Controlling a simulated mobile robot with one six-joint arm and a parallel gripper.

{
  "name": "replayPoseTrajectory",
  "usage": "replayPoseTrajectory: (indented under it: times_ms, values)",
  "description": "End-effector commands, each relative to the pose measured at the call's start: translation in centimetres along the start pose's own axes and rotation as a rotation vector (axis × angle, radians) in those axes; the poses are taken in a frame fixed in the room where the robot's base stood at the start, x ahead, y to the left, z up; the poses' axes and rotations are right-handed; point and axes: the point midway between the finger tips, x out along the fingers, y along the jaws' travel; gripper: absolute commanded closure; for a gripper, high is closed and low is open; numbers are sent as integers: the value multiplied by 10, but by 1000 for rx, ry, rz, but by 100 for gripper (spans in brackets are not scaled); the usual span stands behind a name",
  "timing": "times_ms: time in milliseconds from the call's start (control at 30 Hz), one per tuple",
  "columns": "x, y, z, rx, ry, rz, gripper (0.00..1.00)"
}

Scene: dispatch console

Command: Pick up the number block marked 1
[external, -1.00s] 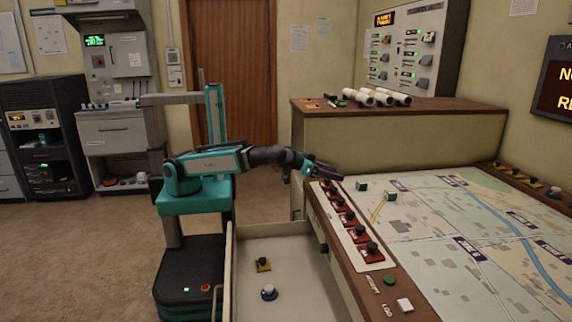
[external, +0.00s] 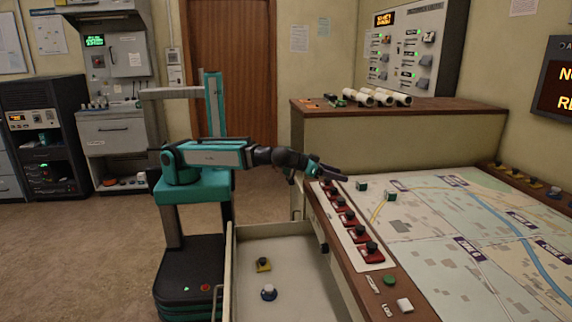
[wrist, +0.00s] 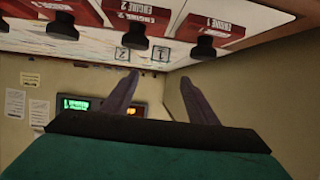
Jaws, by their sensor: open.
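The number block marked 1 (wrist: 161,54) shows in the wrist view, which looks upside down. It is beside the block marked 2 (wrist: 122,54). In the external view two small teal-and-white blocks sit on the map table, one at the back left (external: 362,185) and one nearer the front right (external: 390,196); their marks are too small to read there. My gripper (external: 343,176) is open and empty, over the table's left edge, to the left of the blocks and apart from them. Its two fingers (wrist: 157,77) show in the wrist view.
A row of red engine plates with black knobs (external: 350,218) lines the table's left edge, close to my gripper. An open drawer (external: 290,250) sticks out below, holding two small knobbed items. A raised cabinet (external: 400,134) stands behind. The map (external: 460,215) has free room.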

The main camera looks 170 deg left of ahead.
Motion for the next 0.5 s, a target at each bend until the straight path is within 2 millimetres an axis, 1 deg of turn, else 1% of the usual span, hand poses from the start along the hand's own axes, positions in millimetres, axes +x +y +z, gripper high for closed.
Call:
replayPoseTrajectory:
  times_ms: [33,500]
  values:
    - [0,0,-3,1,-1,-1,47]
    - [7,0,-1,1,-3,2,47]
